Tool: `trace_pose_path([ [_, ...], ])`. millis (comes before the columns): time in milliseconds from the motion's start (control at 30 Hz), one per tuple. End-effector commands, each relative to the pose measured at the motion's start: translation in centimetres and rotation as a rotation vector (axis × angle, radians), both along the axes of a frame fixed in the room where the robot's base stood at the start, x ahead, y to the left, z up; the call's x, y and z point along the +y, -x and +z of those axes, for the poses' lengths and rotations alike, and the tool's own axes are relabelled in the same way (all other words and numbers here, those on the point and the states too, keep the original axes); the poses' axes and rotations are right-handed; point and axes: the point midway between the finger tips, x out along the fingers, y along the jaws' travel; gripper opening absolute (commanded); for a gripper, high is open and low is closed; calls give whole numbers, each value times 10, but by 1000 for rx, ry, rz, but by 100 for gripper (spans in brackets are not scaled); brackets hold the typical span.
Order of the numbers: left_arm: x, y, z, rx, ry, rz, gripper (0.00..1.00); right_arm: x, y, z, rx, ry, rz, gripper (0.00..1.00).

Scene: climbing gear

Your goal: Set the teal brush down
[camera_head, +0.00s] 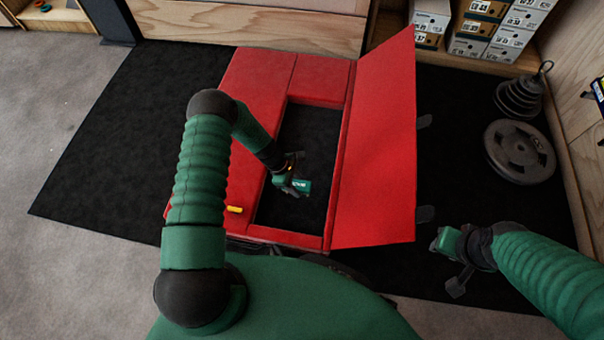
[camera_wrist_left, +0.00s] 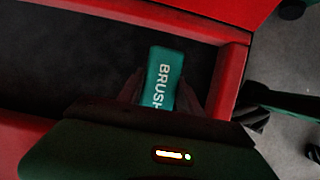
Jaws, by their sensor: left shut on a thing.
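The teal brush (camera_head: 304,186) is held in my left gripper (camera_head: 291,187), over the dark opening of the red box (camera_head: 242,120). In the left wrist view the brush (camera_wrist_left: 163,78) sits between the two fingers of my left gripper (camera_wrist_left: 160,98), with white "BRUSH" lettering on its face; its lower end is hidden by the gripper. I cannot tell whether the brush touches the dark floor inside the red frame. My right gripper (camera_head: 456,273) is at the lower right, away from the brush; I cannot tell whether its fingers are open or shut.
A red panel (camera_head: 378,150) stands raised along the opening's right side. A small yellow object (camera_head: 235,209) lies on the red surface at left. Weight plates (camera_head: 519,151) lie at right, and shoe boxes (camera_head: 485,28) stand at the back. The black mat (camera_head: 120,140) at left is clear.

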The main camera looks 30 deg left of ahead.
Motion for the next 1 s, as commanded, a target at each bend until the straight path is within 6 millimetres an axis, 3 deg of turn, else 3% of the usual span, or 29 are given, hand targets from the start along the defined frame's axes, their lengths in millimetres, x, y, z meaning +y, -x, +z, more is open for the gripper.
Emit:
trace_pose_path([
  [200, -1, 0, -54, 2, 2, 0, 4, 0, 0, -37, 0, 0, 0, 32],
  [467, 0, 0, -96, 0, 1, -2, 4, 0, 0, -66, 0, 0, 0, 32],
  [867, -1, 0, -101, 1, 1, -3, 4, 0, 0, -67, 0, 0, 0, 32],
  [900, 0, 0, -100, 1, 1, -3, 45, 0, 0, -66, 0, 0, 0, 32],
  [1000, 0, 0, -99, 0, 1, -4, 59, 0, 0, -66, 0, 0, 0, 32],
])
